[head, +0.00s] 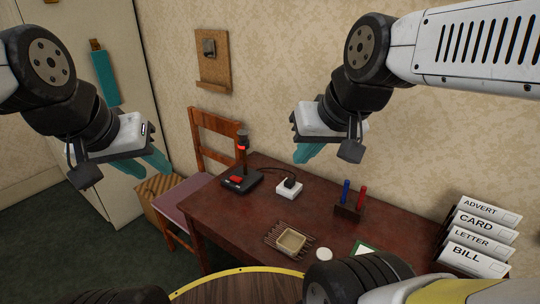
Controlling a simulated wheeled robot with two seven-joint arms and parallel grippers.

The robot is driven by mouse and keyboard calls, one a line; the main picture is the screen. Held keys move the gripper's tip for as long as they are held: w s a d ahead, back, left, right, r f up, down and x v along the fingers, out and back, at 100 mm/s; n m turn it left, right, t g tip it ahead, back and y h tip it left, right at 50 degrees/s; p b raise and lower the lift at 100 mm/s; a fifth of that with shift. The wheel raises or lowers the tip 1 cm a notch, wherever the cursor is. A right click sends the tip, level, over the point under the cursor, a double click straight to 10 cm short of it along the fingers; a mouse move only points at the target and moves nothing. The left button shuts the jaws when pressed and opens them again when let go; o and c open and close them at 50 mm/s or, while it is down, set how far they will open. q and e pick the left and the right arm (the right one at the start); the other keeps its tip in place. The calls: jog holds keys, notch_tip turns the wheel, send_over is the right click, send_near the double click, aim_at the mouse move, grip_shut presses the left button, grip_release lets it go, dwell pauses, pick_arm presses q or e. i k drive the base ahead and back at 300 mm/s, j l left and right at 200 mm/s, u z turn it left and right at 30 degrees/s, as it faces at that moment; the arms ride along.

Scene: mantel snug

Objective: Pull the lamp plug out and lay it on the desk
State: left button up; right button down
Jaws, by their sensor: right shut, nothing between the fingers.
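A black plug (291,181) sits in a white socket block (289,190) on the dark red-brown desk (222,222). A dark cord runs from the plug to the left, toward a black device with a red button and a lit red band, which looks like the lamp (240,181). My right gripper (307,153) is shut and empty, in the air above and behind the plug in the picture. My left gripper (150,166) looks open and empty, in the air left of the desk. Neither gripper touches the plug.
A pen block with blue and red pens (349,208) stands right of the socket. A small tray (291,241) on a slatted mat and a white round item (324,254) lie nearer. Labelled letter holders (475,258) stand at right. A chair (213,125) is left.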

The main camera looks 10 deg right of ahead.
aim_at(289, 183)
jog(key=i+j+z, duration=0.3)
jog(key=j, duration=0.3)
jog(key=i+j+z, duration=0.35)
jog(key=j, duration=0.4)
jog(key=i, duration=0.05)
